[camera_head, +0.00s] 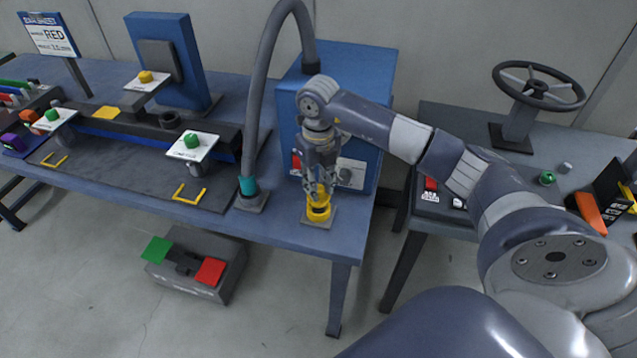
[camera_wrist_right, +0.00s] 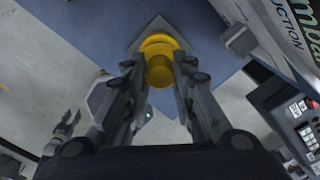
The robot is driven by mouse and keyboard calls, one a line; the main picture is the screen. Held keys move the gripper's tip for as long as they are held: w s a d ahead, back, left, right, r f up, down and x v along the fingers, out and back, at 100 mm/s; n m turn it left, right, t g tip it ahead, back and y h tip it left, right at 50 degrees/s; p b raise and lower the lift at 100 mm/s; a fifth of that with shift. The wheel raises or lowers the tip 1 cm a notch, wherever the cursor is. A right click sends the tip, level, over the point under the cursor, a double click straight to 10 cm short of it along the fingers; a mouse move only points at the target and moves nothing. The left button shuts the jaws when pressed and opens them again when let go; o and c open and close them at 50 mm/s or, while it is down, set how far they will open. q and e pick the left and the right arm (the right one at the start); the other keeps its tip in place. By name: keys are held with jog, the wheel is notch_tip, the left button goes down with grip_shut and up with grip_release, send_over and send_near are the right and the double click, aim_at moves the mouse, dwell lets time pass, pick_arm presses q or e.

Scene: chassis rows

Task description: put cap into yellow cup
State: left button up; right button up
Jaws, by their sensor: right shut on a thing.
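The yellow cup (camera_head: 318,212) stands on a small grey square plate at the front right corner of the blue table. My right gripper (camera_head: 321,188) points down right over it, shut on a small yellow cap. In the right wrist view the yellow cap (camera_wrist_right: 159,72) sits between the fingertips of the right gripper (camera_wrist_right: 158,75). The wider yellow cup (camera_wrist_right: 160,41) shows just beyond it. I cannot tell whether the cap touches the cup. A grey gripper-like shape, seemingly my left gripper (camera_wrist_right: 66,128), is small at the left of that view; its jaws are unclear.
A blue machine box (camera_head: 368,85) stands right behind the cup. A grey hose with a teal collar (camera_head: 248,186) rises to the left. White button plates (camera_head: 193,148) lie further left. A second table with a handwheel (camera_head: 538,88) is at the right.

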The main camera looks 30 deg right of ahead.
jog(key=shift+f+b, duration=0.85)
jog(key=shift+f, duration=0.25)
dwell(0.6)
jog(key=shift+f+b, duration=0.6)
jog(key=shift+f, duration=0.2)
jog(key=shift+f, duration=0.1)
jog(key=o, duration=1)
notch_tip(320, 180, up, 12)
